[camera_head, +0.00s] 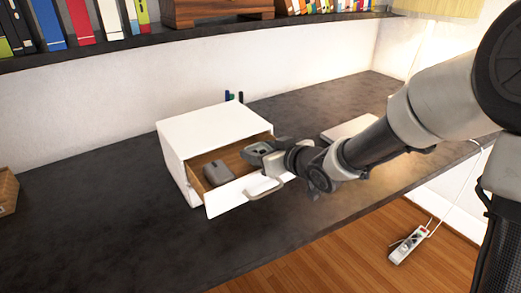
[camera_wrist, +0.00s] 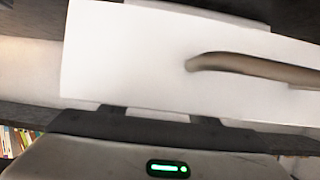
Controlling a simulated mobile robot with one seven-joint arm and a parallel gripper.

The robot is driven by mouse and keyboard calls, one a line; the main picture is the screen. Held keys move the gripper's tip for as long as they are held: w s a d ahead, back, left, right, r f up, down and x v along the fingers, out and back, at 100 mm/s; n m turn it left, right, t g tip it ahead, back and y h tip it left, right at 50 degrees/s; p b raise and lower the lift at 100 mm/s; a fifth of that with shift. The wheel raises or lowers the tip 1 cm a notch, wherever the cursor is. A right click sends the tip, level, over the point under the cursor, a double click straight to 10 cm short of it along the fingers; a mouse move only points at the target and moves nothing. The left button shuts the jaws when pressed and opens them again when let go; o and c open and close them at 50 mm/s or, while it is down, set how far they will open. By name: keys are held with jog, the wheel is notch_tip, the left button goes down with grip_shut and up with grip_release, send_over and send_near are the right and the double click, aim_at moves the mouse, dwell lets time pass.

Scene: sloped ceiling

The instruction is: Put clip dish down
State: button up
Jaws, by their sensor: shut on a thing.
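My gripper (camera_head: 264,153) is above the right part of the open drawer (camera_head: 227,199), reaching in from the right. It is shut on a small grey thing that I take to be the clip dish (camera_head: 254,149); its outline is hard to tell from the fingers. In the wrist view the white drawer front (camera_wrist: 130,60) hides the fingertips and what they hold. The drawer is pulled out of a white cabinet (camera_head: 215,128) on the dark desk. A grey, rounded box-like object (camera_head: 218,175) rests in the drawer, left of my gripper.
The drawer's curved handle (camera_head: 265,189) sticks out in front; it also shows in the wrist view (camera_wrist: 250,66). A pale flat object (camera_head: 347,128) lies right of the cabinet, partly behind my arm.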

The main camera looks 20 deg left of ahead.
jog(key=o, duration=1.1)
jog(key=shift+r, duration=0.1)
jog(key=shift+s+d+r+p, duration=0.2)
jog(key=shift+d+r+p, duration=0.15)
jog(key=shift+r+p, duration=0.45)
jog(key=p+v, duration=0.3)
jog(key=v, duration=0.8)
jog(key=shift+p, duration=0.35)
jog(key=shift+s+f, duration=0.1)
jog(key=shift+f, duration=0.05)
